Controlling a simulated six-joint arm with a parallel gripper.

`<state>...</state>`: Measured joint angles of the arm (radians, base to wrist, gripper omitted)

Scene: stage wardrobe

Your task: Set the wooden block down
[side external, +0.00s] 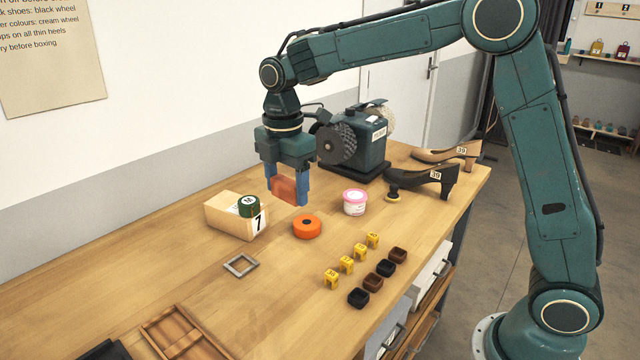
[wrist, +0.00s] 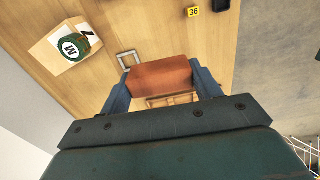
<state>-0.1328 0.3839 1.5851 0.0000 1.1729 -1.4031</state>
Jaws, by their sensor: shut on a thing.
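The wooden block (side external: 285,189) is reddish-brown and sits between the blue fingers of my gripper (side external: 287,186). My gripper is shut on it and holds it above the wooden workbench (side external: 200,290). In the wrist view the block (wrist: 160,76) spans the gap between the two fingers (wrist: 162,86). A small grey square frame (side external: 241,265) lies flat on the bench, in front and to the left of the block in the side view. Part of this frame shows beyond the block in the wrist view (wrist: 128,59).
A box marked 7 (side external: 230,216) with a green-topped tin (side external: 249,206) stands left of my gripper. An orange ring (side external: 307,227), a pink-lidded tub (side external: 354,201) and several small yellow pieces (side external: 346,264) stand to the right. A polishing machine (side external: 354,146) and shoes (side external: 425,182) are behind.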

